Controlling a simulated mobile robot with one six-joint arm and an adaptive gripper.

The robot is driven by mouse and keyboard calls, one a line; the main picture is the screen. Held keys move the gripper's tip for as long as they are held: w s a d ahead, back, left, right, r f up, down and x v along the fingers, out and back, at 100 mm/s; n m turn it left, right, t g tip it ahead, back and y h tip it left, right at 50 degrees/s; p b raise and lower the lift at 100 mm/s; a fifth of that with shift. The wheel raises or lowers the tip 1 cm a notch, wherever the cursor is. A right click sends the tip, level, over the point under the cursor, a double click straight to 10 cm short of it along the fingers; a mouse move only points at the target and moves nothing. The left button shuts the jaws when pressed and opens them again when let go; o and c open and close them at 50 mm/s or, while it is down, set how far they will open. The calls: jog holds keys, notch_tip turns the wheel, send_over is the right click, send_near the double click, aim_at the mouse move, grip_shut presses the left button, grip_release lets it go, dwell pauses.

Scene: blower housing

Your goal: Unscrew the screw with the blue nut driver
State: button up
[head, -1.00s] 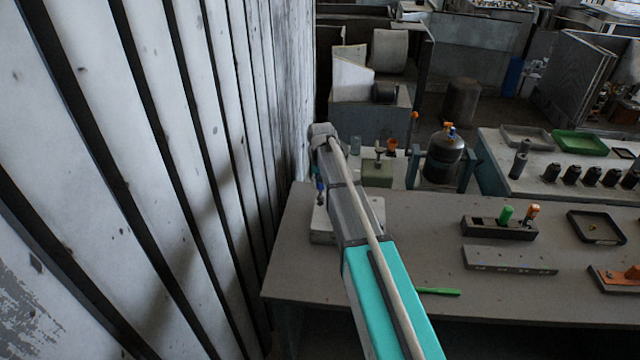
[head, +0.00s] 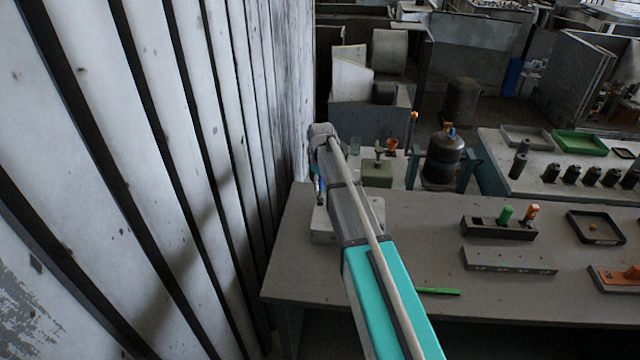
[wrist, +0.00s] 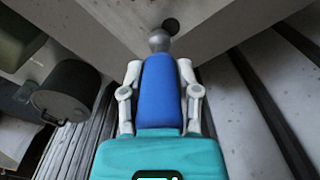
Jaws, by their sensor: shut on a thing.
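The blue nut driver (wrist: 160,100) stands between the two pale fingers of my gripper (wrist: 160,72) in the wrist view. The gripper is shut on its blue handle. A grey rounded collar (wrist: 159,41) shows at the far end of the driver, in front of a pale grey block (wrist: 110,30). A dark round spot (wrist: 171,25) on the block lies just beyond the collar. I cannot make out the screw, nor whether the driver touches it. In the head view my arm hides most of the gripper, and the pale block (head: 322,226) shows partly behind it.
The slatted wall (head: 215,150) is close on the left of my arm. The grey bench (head: 410,235) carries a tool holder (head: 485,228) with green and orange handles, a dark tray (head: 595,228) and a green stick (head: 438,291). Bare bench lies right of my arm.

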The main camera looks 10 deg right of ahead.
grip_shut()
jog(key=shift+r, duration=0.25)
jog(key=shift+r+p, duration=1.2)
jog(key=shift+p, duration=0.2)
jog(key=shift+r, duration=0.2)
jog(key=shift+r+p, duration=2.4)
jog(key=shift+p, duration=0.2)
